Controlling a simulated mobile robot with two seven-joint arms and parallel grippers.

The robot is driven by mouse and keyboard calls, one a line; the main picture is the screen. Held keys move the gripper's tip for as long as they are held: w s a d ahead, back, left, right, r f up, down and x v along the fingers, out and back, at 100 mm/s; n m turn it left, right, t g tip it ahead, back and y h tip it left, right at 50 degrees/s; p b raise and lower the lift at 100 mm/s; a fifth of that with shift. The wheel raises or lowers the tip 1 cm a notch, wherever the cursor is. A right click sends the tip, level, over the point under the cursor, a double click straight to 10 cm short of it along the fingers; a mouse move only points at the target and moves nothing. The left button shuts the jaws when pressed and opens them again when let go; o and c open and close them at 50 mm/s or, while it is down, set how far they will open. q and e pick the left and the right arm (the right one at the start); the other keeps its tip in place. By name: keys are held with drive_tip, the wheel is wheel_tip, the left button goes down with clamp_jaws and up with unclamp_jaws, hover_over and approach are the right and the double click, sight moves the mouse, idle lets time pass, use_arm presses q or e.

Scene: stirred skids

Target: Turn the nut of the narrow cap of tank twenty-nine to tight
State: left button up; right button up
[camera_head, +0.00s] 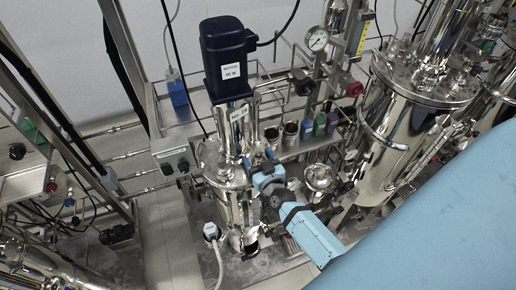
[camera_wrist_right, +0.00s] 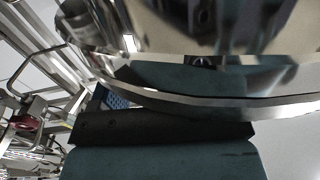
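A shiny steel tank (camera_head: 238,206) stands at the centre of the head view under a dark blue motor (camera_head: 226,62). A white tag on its neck is too small to read surely. My right gripper (camera_head: 264,172) is at the right side of the tank's lid (camera_head: 222,168), with its light blue arm coming from the lower right. The fingertips are small and partly hidden against the fittings, so I cannot tell whether they hold anything. In the right wrist view, a curved steel rim (camera_wrist_right: 215,104) fills the top, close to my dark gripper parts. I cannot make out the narrow cap's nut. My left gripper is out of view.
A larger steel tank (camera_head: 405,125) stands to the right. A white-headed probe (camera_head: 211,231) with a cable is at the tank's lower left. Metal frames and pipes crowd the left.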

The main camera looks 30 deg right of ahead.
drive_tip(key=s+a+b, duration=0.2)
drive_tip(key=s+b, duration=0.1)
drive_tip(key=s, duration=1)
drive_tip(key=shift+s, duration=0.35)
drive_tip(key=shift+a, duration=0.1)
